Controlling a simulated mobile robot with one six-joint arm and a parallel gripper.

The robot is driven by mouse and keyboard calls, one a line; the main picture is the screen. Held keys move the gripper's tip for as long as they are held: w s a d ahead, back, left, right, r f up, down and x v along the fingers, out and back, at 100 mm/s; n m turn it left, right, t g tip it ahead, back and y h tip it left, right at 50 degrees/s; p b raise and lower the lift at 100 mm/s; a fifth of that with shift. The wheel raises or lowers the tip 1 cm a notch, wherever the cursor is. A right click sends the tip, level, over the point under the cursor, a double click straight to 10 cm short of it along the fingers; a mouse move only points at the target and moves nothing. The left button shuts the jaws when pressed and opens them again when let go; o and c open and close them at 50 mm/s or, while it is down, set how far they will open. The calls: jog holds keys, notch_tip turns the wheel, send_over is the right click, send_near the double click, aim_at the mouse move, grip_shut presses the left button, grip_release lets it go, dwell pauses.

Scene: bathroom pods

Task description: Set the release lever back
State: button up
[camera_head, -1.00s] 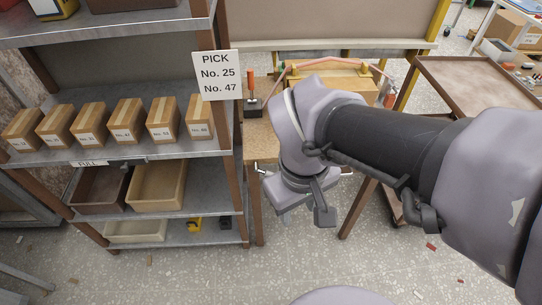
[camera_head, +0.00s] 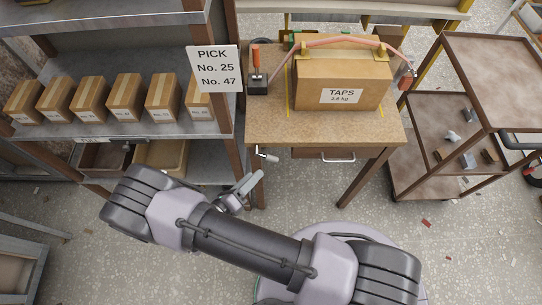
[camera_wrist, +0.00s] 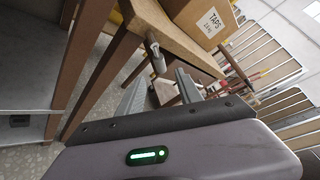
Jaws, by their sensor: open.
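A lever with an upright orange handle (camera_head: 255,58) stands on a black block (camera_head: 258,86) at the table's back left. A short metal lever or handle (camera_head: 266,155) sticks out at the table's front left edge; it also shows in the wrist view (camera_wrist: 156,57). I cannot tell which is the release lever. My gripper (camera_head: 245,190) is below and in front of that edge, open and empty. In the wrist view its fingers (camera_wrist: 162,76) point toward the metal handle, apart from it.
A TAPS carton (camera_head: 343,80) stands on the wooden table (camera_head: 300,128) under a pink hose or strap (camera_head: 330,42). A drawer handle (camera_head: 340,159) juts from the front. Shelving with small cartons (camera_head: 85,95) stands left, a brown trolley (camera_head: 420,165) right.

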aim_at(271, 159)
jog(key=b+x, duration=0.1)
jog(key=x, duration=0.9)
jog(key=shift+w+d+b, duration=0.2)
jog(key=shift+b, duration=0.2)
grip_shut()
dwell(0.6)
